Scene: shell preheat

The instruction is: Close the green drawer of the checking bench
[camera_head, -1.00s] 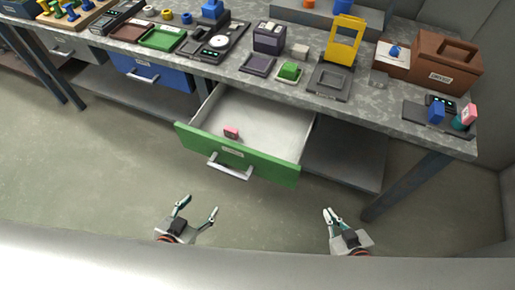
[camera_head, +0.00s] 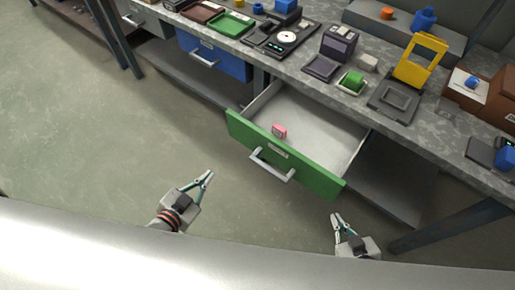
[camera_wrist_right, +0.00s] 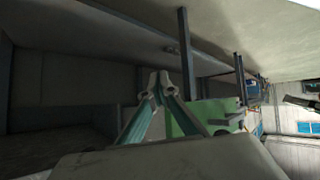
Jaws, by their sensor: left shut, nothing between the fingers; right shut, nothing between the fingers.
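The green drawer (camera_head: 310,170) of the checking bench (camera_head: 432,122) is pulled well out, in the middle of the head view. Its silver handle (camera_head: 270,166) is on the front panel. A small pink object (camera_head: 279,131) sits inside it near the front. My left gripper (camera_head: 208,175) is shut and empty, left of and nearer to me than the handle, apart from the drawer. My right gripper (camera_head: 336,215) is shut and empty, just in front of the drawer's right end. In the right wrist view the green panel (camera_wrist_right: 185,118) shows behind the right fingers (camera_wrist_right: 153,78).
A closed blue drawer (camera_head: 212,55) is to the left. A lower shelf (camera_head: 385,185) and a bench leg (camera_head: 450,225) are at the right. The floor at left is clear.

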